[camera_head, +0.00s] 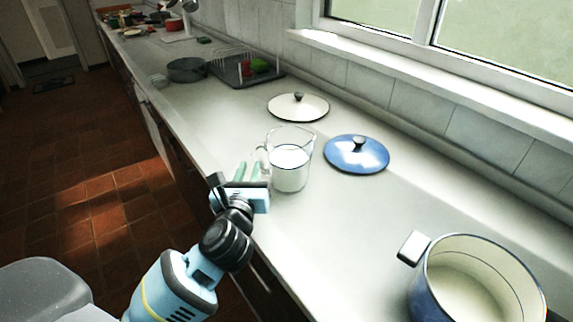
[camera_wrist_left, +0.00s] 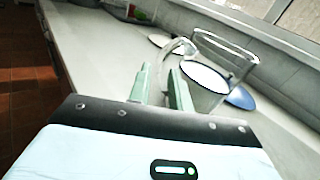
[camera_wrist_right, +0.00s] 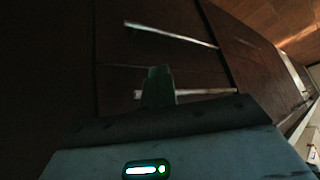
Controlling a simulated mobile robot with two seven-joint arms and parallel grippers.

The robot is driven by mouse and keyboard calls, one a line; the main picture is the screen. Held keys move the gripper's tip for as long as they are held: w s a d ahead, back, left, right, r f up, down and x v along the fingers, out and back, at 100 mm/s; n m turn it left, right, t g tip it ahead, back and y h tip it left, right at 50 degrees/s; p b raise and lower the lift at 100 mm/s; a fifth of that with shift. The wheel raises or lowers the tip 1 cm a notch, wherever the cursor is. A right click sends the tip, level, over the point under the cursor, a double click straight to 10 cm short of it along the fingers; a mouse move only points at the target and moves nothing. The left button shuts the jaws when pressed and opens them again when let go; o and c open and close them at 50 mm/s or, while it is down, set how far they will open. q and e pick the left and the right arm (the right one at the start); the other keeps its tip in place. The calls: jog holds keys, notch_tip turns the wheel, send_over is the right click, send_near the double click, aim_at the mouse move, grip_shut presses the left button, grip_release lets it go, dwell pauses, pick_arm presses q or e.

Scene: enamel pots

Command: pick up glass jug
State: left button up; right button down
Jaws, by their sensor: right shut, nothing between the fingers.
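The glass jug (camera_head: 290,165), clear with white liquid inside, stands upright on the counter. Its handle (camera_head: 262,158) faces left, towards my left gripper (camera_head: 248,170). The jug also shows in the left wrist view (camera_wrist_left: 211,82), with its handle (camera_wrist_left: 178,48) just beyond the fingertips. My left gripper (camera_wrist_left: 160,75) is open, with a gap between its pale green fingers and nothing held. I cannot tell whether the handle reaches between the fingers. My right gripper (camera_wrist_right: 158,75) is shut and empty, in front of dark cabinet fronts; it is out of the head view.
A blue lid (camera_head: 345,158) lies right of the jug and a white lid (camera_head: 285,110) behind it. A blue enamel pot (camera_head: 425,290) stands at the front right. A dark pan (camera_head: 186,70) and a rack tray (camera_head: 235,78) are farther back. The counter's middle front is clear.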

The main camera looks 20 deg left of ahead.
aim_at(254, 161)
pick_arm(q)
jog(key=shift+f+x, duration=0.15)
jog(key=shift+x, duration=1)
jog(key=shift+f+x, duration=0.15)
jog(key=shift+x, duration=1.05)
jog(key=shift+f+x, duration=0.2)
jog(key=shift+x, duration=0.95)
jog(key=shift+d, duration=0.1)
grip_shut()
jog(key=shift+r, duration=0.15)
